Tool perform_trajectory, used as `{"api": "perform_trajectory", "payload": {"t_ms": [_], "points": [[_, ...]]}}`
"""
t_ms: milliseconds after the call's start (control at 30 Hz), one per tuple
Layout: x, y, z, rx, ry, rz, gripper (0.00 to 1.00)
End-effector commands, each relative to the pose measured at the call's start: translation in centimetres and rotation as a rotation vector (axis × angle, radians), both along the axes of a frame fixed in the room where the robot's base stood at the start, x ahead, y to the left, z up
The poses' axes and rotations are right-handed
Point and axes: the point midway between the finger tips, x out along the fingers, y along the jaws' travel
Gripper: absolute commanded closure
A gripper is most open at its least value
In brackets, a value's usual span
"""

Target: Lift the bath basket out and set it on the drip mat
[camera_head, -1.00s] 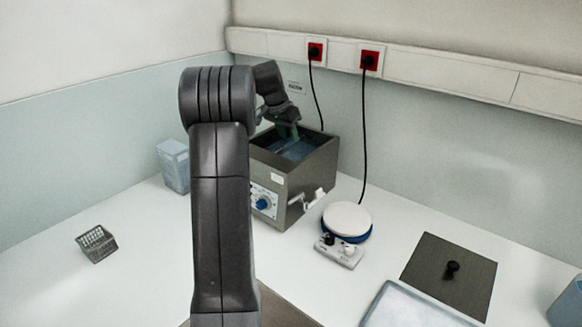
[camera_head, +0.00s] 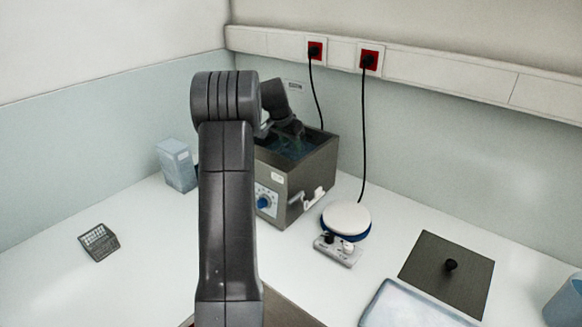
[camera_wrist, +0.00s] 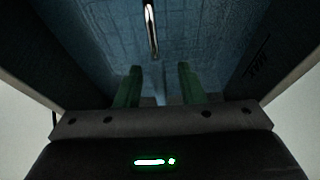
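The bath is a grey metal box with a blue dial (camera_head: 297,185), open at the top, with bluish water inside. My gripper (camera_head: 297,133) reaches down into its opening from the back, and its fingertips are hidden in the head view. The basket body is hard to make out. A pale, rimmed flat piece (camera_head: 415,308) at the front right may be the drip mat.
A hotplate with a white round top (camera_head: 347,217) stands right of the bath. A dark square lid with a knob (camera_head: 448,273) lies further right. A pale blue container (camera_head: 177,165) stands left, a small grey gridded rack (camera_head: 100,242) at front left. The left counter is mostly clear.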

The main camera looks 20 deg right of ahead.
Motion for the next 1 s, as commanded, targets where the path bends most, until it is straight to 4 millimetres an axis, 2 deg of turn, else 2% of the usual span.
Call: {"api": "perform_trajectory", "payload": {"t_ms": [400, 467, 600, 1000], "points": [[0.00, 0.00, -0.25, 0.000, 0.000, 0.000, 0.65], [0.00, 0.00, -0.25, 0.000, 0.000, 0.000, 0.74], [0.00, 0.00, -0.24, 0.000, 0.000, 0.000, 1.00], [0.02, -0.01, 0.16, 0.000, -0.001, 0.000, 1.00]]}}
